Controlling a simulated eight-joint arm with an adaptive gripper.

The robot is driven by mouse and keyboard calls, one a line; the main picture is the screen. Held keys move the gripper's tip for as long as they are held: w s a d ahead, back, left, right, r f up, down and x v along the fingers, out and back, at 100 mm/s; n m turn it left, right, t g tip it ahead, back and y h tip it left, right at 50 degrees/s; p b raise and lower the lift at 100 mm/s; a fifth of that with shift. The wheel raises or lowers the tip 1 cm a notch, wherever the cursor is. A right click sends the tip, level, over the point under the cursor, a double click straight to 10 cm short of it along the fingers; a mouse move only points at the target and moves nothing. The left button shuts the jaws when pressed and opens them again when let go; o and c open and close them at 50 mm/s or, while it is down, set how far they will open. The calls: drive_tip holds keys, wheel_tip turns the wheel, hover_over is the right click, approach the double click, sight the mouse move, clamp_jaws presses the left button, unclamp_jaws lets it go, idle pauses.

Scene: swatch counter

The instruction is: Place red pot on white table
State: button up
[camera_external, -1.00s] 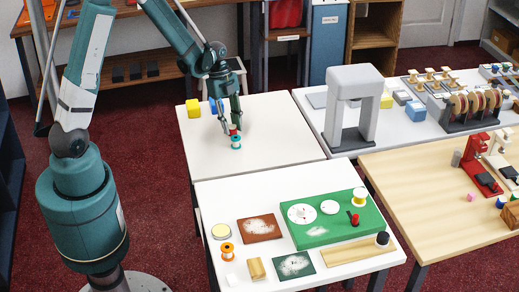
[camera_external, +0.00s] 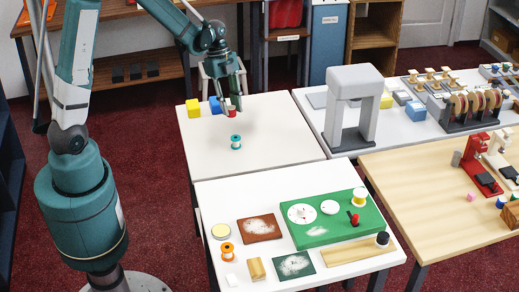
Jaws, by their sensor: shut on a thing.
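The red pot (camera_external: 231,110) is a small red piece between the fingers of my gripper (camera_external: 233,109). My gripper is shut on it, over the back part of the white table (camera_external: 200,148) at the centre left. I cannot tell exactly how far the pot is above the tabletop. A teal spool (camera_external: 236,142) stands on the same table, in front of the pot and apart from it.
A yellow block (camera_external: 193,108) and a blue block (camera_external: 215,105) sit near the back edge, left of my gripper. A grey arch (camera_external: 354,105) stands on the table to the right. The nearer white table (camera_external: 205,205) holds a green board (camera_external: 328,222) and several small items.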

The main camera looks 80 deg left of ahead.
drive_tip(key=shift+w, duration=0.1)
idle(0.7)
drive_tip(key=shift+w+d+f+n, duration=0.15)
drive_tip(key=shift+w+d+n, duration=0.15)
drive_tip(key=shift+w+d, duration=0.1)
drive_tip(key=w+d+f+n+t+y, duration=0.1)
drive_tip(key=w+d+n, duration=0.5)
drive_tip(key=w+d, duration=0.3)
drive_tip(key=w+d+f+n+t+y, duration=0.1)
drive_tip(key=w+d+f+n+y, duration=0.1)
drive_tip(key=w+d+n, duration=0.5)
drive_tip(key=w+d, duration=0.3)
drive_tip(key=d, duration=0.4)
drive_tip(key=shift+w+d, duration=0.2)
drive_tip(key=shift+d, duration=0.1)
drive_tip(key=shift+a+f, duration=0.1)
drive_tip(key=s+a+r+n, duration=0.1)
drive_tip(key=s+a, duration=0.6)
drive_tip(key=a, duration=0.1)
drive_tip(key=s+a+r+n+y, duration=0.1)
drive_tip(key=s+a+n, duration=0.1)
drive_tip(key=s+a, duration=0.4)
drive_tip(key=s+a+r+n+b, duration=0.1)
drive_tip(key=s+a, duration=0.6)
drive_tip(key=a, duration=0.2)
drive_tip(key=shift+s+a+r+n+y, duration=0.3)
drive_tip(key=shift+s+r, duration=0.05)
drive_tip(key=shift+r, duration=0.05)
